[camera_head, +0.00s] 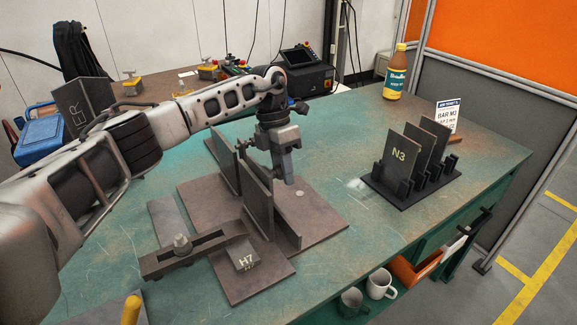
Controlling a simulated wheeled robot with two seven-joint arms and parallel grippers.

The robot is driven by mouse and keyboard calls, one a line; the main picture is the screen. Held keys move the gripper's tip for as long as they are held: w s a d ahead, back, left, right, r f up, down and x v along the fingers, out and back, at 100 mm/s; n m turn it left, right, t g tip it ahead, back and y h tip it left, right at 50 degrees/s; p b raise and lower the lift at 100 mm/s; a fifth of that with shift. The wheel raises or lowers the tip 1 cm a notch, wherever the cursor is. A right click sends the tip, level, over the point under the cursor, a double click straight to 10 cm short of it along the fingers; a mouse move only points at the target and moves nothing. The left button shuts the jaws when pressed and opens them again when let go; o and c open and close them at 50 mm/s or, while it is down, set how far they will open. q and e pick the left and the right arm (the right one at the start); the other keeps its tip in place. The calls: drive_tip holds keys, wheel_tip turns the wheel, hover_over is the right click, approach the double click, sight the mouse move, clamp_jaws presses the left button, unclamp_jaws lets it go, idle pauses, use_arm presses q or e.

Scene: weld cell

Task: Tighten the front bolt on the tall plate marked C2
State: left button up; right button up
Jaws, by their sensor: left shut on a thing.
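No C2 mark is readable on any plate. Two tall dark plates stand on edge on a flat brown base plate (325,221); the nearer one (259,202) is just left of my left gripper (286,174). That gripper points down, shut on a slim grey piece that I cannot identify, largely hidden by the jaws. My right gripper is not in view.
A black rack (385,190) holds several upright plates, the front one marked N3 (401,157). Two mugs (380,284) sit on a shelf below the bench's front edge.

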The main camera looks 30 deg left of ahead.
use_arm(q)
drive_tip(key=shift+f+g+h+b, duration=0.1)
drive_tip(key=shift+g+h+b, duration=0.6)
drive_tip(key=shift+h+b, duration=0.4)
drive_tip(key=shift+g+h+b, duration=0.6)
drive_tip(key=shift+h+b, duration=0.5)
drive_tip(key=shift+b, duration=1.15)
drive_tip(key=o, duration=0.6)
